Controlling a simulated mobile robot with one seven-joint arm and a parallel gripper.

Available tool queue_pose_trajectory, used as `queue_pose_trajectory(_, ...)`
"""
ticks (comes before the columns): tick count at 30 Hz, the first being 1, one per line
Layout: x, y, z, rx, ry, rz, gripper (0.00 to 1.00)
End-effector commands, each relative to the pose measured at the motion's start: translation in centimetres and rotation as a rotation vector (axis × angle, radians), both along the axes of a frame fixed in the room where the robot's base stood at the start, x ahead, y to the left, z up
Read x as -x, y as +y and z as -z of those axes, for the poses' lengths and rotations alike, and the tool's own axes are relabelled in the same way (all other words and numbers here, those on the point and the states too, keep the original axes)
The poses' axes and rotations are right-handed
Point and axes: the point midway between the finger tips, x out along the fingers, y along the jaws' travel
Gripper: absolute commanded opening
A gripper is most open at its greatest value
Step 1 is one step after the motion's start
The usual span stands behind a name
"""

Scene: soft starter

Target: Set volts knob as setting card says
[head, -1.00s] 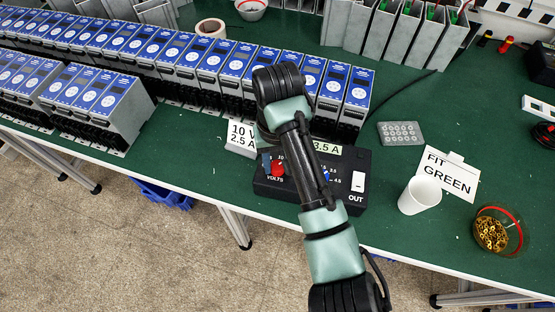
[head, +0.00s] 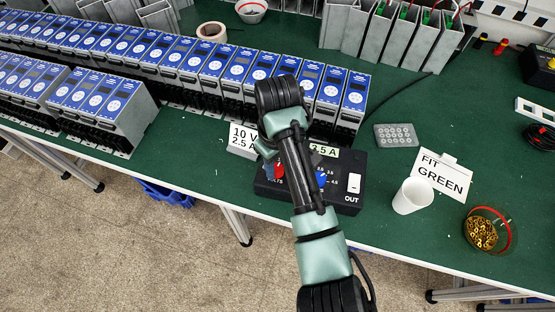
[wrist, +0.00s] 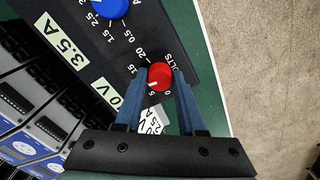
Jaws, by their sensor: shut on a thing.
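A black control box (head: 345,207) stands near the table's front edge, with a red VOLTS knob (head: 279,171) at left and a blue knob (head: 321,178) right of it. In the wrist view the red knob (wrist: 160,74) sits between the two blue fingers of my gripper (wrist: 161,80), which is shut on it. Its white mark points down-left, near the 5. The fingers hide part of the scale. A white card (head: 242,139) reading "10 V 2.5 A" stands left behind the box. A label (head: 324,151) reading "3.5 A" is at the box's back edge.
Rows of blue-fronted units (head: 240,65) stand behind and left. To the right are a white cup (head: 412,196), a "FIT GREEN" card (head: 443,178), a bowl of brass parts (head: 483,232) and a grey keypad (head: 396,135).

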Motion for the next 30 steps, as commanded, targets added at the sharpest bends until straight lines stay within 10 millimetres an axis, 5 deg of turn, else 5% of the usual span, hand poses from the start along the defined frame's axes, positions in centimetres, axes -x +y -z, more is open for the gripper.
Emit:
queue_pose_trajectory(26, -0.12, 0.03, -0.09, -0.001, -0.004, -0.173, 0.00)
queue_pose_trajectory(27, -0.11, 0.03, -0.09, -0.001, -0.004, -0.173, 0.44)
queue_pose_trajectory(30, -0.10, 0.02, -0.07, -0.001, -0.003, -0.172, 0.62)
